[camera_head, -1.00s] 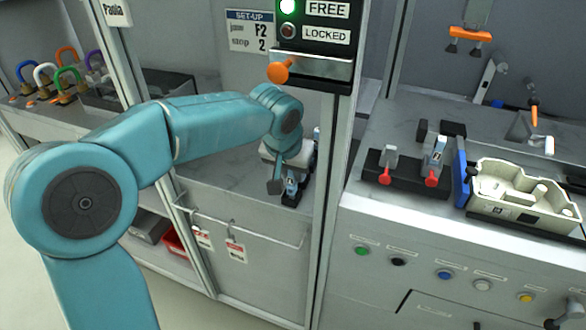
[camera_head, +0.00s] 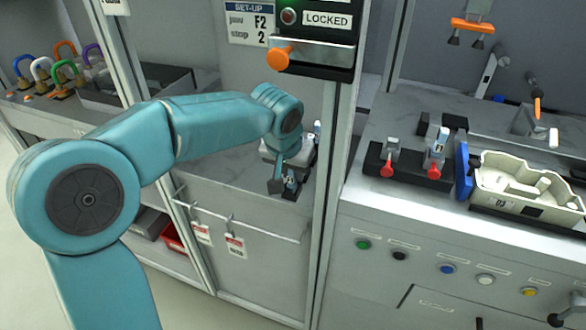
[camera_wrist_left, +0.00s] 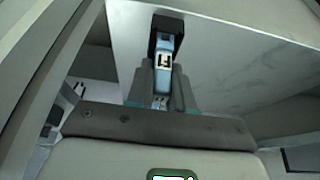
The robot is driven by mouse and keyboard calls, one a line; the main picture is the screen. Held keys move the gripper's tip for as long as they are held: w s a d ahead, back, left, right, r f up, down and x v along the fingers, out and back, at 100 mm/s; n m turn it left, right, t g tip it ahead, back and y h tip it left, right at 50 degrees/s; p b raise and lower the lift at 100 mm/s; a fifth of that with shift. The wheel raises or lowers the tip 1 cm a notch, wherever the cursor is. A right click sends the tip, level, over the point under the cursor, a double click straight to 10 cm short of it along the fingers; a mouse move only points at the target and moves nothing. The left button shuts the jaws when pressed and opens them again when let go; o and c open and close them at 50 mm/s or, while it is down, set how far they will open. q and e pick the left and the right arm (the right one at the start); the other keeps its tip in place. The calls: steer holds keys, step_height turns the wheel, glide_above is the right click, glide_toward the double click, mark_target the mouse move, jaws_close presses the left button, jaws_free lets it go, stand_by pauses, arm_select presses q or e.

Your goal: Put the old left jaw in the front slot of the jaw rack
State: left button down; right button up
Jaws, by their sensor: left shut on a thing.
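My left gripper (camera_wrist_left: 159,92) is shut on a light blue jaw with a white label marked F (camera_wrist_left: 164,62), which I take for the old left jaw. A dark block (camera_wrist_left: 167,27) is at the jaw's far end; I cannot tell whether it is part of the jaw or of the rack. In the head view my left gripper (camera_head: 282,184) is low over the counter behind the post, beside small dark and light blue parts. My arm partly hides this spot, so I cannot make out the rack's slots or whether the jaw is seated. My right gripper is not in view.
An upright post and a panel with an orange-knobbed handle (camera_head: 279,60) stand close to my left arm. On the right bench are a black fixture with red knobs (camera_head: 405,168) and a cream casting (camera_head: 520,186). Coloured padlocks (camera_head: 60,70) stand at far left.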

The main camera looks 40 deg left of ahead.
arm_select(q)
steer(key=shift+f, duration=0.4)
steer(key=c, duration=0.9)
jaws_free()
steer(key=shift+r, duration=0.1)
steer(key=shift+s+r, duration=0.1)
steer(key=shift+r, duration=0.15)
steer(key=v, duration=0.3)
steer(key=shift+s+f, duration=0.15)
steer(key=s+d, duration=0.1)
steer(key=s, duration=0.2)
steer(key=s+d, duration=0.1)
steer(key=s, duration=0.7)
steer(key=shift+s+d+f, duration=0.1)
steer(key=shift+d+f, duration=0.1)
steer(key=shift+d, duration=0.2)
